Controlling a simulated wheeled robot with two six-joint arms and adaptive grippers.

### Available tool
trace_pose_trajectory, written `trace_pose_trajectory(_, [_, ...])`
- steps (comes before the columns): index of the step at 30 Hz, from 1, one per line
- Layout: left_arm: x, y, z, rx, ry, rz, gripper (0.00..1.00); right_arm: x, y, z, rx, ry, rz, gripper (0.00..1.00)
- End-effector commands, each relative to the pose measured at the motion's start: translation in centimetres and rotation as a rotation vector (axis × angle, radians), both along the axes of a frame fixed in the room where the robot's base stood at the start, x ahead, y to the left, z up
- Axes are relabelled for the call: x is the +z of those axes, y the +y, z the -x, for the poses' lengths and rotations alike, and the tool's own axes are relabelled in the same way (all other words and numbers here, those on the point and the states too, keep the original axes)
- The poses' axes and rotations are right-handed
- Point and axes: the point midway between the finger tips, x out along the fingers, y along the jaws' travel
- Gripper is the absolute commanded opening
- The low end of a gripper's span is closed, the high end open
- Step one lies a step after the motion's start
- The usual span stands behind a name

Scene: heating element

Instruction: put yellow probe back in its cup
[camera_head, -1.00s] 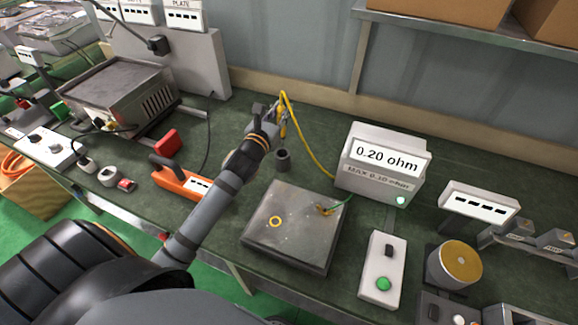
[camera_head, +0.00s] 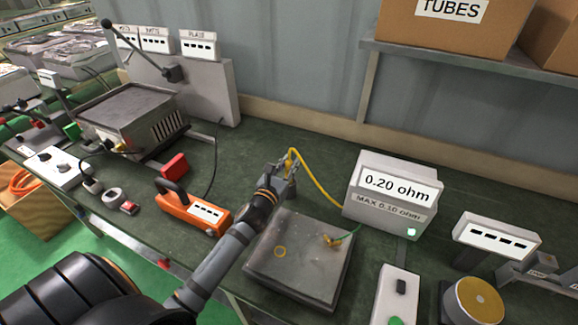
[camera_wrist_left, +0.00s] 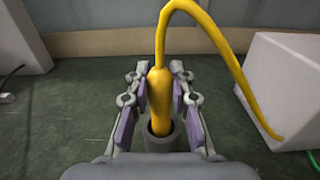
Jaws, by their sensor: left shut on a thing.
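The yellow probe (camera_wrist_left: 159,88) stands upright between the fingers of my left gripper (camera_wrist_left: 158,100), which is shut on it. In the left wrist view its lower end is inside the rim of the dark grey cup (camera_wrist_left: 161,142); how deep it sits cannot be told. In the head view my left gripper (camera_head: 281,172) and the probe's yellow top (camera_head: 290,158) are left of the meter, and my gripper hides most of the cup. The probe's yellow cable (camera_head: 320,181) arches to the meter (camera_head: 392,194), which reads 0.20 ohm. My right gripper is not in view.
A grey metal plate (camera_head: 299,273) with a yellow ring mark and a green wire lies in front. An orange clamp meter (camera_head: 192,214) and a red block (camera_head: 174,166) are at left. A white button box (camera_head: 396,292) stands at front right. Green bench behind the gripper is clear.

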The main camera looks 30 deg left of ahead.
Motion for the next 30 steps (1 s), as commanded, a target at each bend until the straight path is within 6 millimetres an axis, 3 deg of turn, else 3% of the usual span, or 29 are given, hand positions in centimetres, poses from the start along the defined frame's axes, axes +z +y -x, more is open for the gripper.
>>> trace_pose_trajectory(5, [-0.3, 0.0, 0.0, 0.000, 0.000, -0.001, 0.00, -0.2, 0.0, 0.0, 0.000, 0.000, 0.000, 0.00])
trace_pose_trajectory(6, [-0.3, 0.0, 0.0, 0.000, 0.000, -0.001, 0.24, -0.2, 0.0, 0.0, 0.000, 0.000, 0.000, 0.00])
trace_pose_trajectory(11, [-0.3, 0.0, 0.0, 0.000, 0.000, 0.000, 0.44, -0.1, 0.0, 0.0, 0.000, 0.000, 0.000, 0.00])
trace_pose_trajectory(21, [0.3, 0.0, 0.0, 0.000, -0.001, 0.000, 0.44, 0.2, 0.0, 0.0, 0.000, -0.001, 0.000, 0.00])
trace_pose_trajectory(26, [-0.5, -0.2, 3.1, -0.002, 0.002, -0.005, 0.44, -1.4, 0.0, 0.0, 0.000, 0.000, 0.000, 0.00])
trace_pose_trajectory(30, [-0.6, -0.5, 6.8, -0.004, 0.003, -0.008, 0.44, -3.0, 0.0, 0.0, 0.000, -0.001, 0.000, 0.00])
